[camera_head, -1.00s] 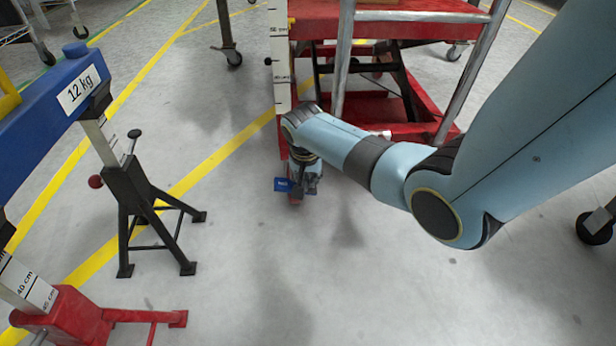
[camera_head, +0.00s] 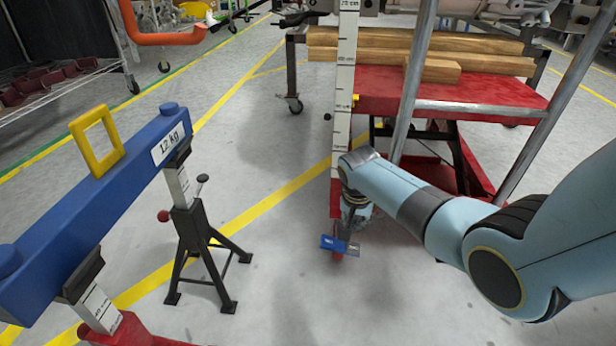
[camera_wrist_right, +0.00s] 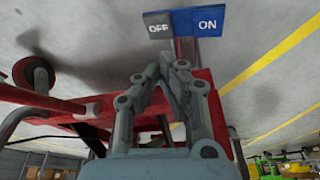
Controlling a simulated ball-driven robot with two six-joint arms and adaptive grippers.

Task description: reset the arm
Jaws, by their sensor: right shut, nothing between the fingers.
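My right arm enters from the right in the head view, and its right gripper (camera_head: 350,222) points down beside the measuring post (camera_head: 342,110). In the right wrist view my right gripper (camera_wrist_right: 168,66) has its fingertips together with nothing between them. A two-part plate shows just past the fingertips there: a grey OFF half (camera_wrist_right: 158,26) and a blue ON half (camera_wrist_right: 208,21). In the head view the blue half (camera_head: 331,243) shows just below the gripper. Whether the fingertips touch the plate I cannot tell. My left gripper is not in view.
A red lift table (camera_head: 480,92) bearing wooden beams (camera_head: 420,40) stands behind the gripper, with grey rails close to my arm. A blue 12 kg beam (camera_head: 90,215) with a yellow handle (camera_head: 95,140) rests on stands at the left. The floor between is clear.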

